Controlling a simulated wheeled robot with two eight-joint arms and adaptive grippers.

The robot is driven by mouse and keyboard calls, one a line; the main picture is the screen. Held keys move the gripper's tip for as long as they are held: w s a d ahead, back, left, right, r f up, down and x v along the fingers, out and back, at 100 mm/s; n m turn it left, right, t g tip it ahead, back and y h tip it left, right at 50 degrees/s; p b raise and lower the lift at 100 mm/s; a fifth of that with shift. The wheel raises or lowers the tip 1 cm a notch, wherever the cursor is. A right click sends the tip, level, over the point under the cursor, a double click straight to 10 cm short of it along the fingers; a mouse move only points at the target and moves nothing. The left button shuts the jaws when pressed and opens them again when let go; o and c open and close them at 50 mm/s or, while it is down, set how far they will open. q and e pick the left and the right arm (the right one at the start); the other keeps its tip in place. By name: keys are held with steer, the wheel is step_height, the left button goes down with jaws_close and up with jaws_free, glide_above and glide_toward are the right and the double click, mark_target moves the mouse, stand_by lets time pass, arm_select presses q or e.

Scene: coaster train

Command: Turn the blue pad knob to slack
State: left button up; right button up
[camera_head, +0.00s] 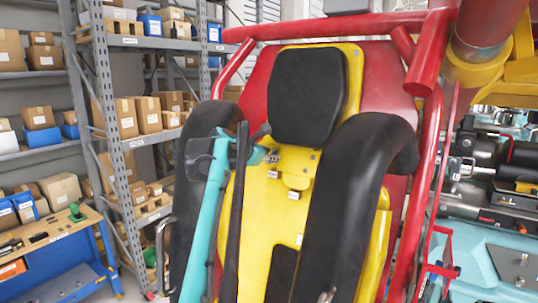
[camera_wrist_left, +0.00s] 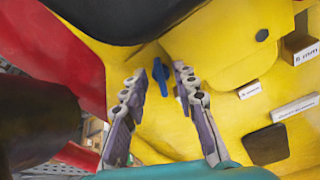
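The blue pad knob (camera_wrist_left: 161,77) shows in the left wrist view as a narrow blue bar on a yellow panel (camera_wrist_left: 190,139). It points nearly straight up and down in that picture. My left gripper (camera_wrist_left: 158,71) is open, with one finger on each side of the knob. Gaps show between the fingers and the knob, so it is not gripped. In the head view my teal left arm reaches up to the yellow seat back (camera_head: 262,214), and I cannot make out the knob there. My right gripper is in neither view.
White label blocks (camera_wrist_left: 296,107) sit on the panel right of the knob; one seems to read "8 mm". A black headrest (camera_head: 307,95) and thick black restraint (camera_head: 340,190) stand close to the arm. Red bars (camera_head: 430,55) frame the seat. Shelves (camera_head: 125,130) stand left.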

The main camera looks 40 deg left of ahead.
arm_select(q)
steer(key=shift+s, duration=0.15)
steer(key=shift+c, duration=0.2)
jaws_close()
steer(key=shift+a+n+p, duration=0.1)
steer(key=shift+n+p, duration=0.3)
steer(key=shift+n, duration=0.3)
steer(key=shift+c, duration=0.6)
jaws_free()
steer(key=shift+o, duration=0.8)
steer(key=shift+w, duration=0.25)
steer(key=shift+s, duration=0.1)
steer(key=v, duration=1.1)
steer(key=shift+s+r, duration=0.2)
steer(key=shift+s, duration=0.15)
